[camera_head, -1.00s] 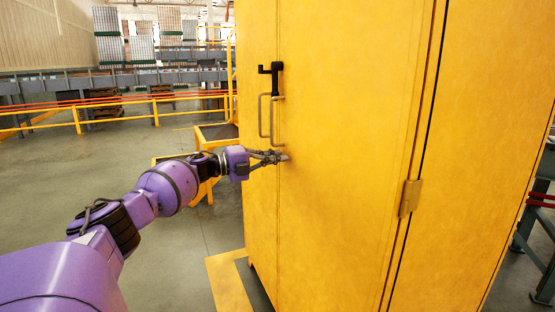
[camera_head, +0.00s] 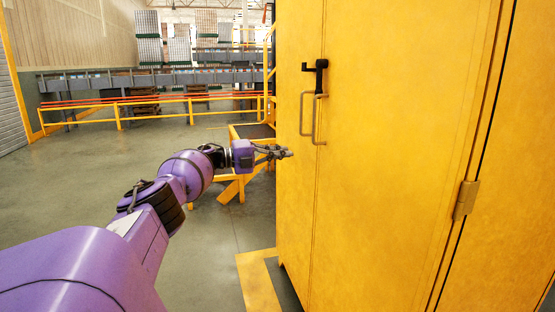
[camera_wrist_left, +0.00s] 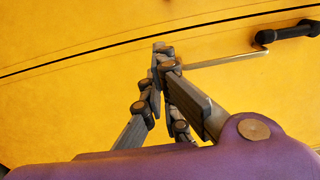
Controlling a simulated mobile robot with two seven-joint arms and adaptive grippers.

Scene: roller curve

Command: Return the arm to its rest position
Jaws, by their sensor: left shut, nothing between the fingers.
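My left arm (camera_head: 187,176) is purple and reaches forward from the lower left in the head view. Its gripper (camera_head: 287,153) is shut and empty, in front of the left part of a tall yellow cabinet (camera_head: 390,180) and below its handle (camera_head: 308,118). In the left wrist view the gripper fingers (camera_wrist_left: 162,50) come together at their tips, with the yellow cabinet face (camera_wrist_left: 60,110) behind them. I cannot tell whether the fingertips touch the cabinet. My right gripper is not in view.
A black latch (camera_head: 318,75) sits above the handle, and a hinge (camera_head: 466,200) is at the right. A yellow railing (camera_head: 150,107) and conveyors (camera_head: 150,80) stand at the back. Yellow steps (camera_head: 240,185) stand behind the gripper. The floor (camera_head: 90,190) at the left is clear.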

